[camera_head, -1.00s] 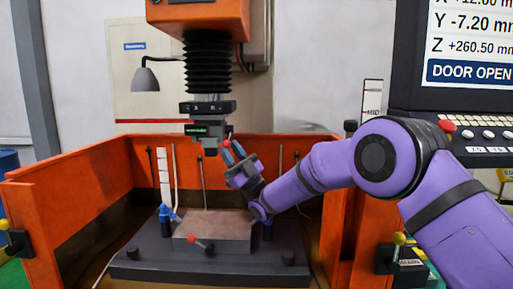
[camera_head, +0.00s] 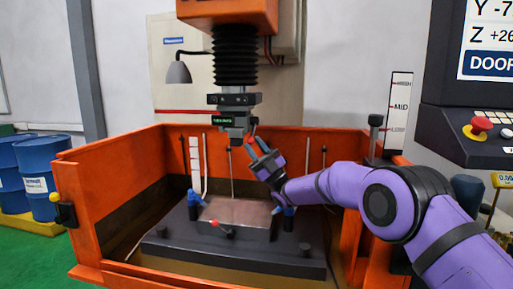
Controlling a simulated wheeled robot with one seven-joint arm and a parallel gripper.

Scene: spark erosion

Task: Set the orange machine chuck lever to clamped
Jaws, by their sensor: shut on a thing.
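The orange machine head (camera_head: 228,12) hangs at the top with a black bellows (camera_head: 235,55) under it. Below is the dark chuck (camera_head: 236,105) with a small green-lit display (camera_head: 227,121), too small to read. The chuck lever (camera_head: 250,139) shows as a small red end at the chuck's lower right.
Orange tank walls (camera_head: 110,205) surround the dark work table (camera_head: 170,248). A metal block (camera_head: 240,212) lies on it, with a red-knobbed handle (camera_head: 228,234) and blue clamps beside it. A control panel (camera_head: 480,120) stands at right. Blue drums (camera_head: 40,165) stand at left.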

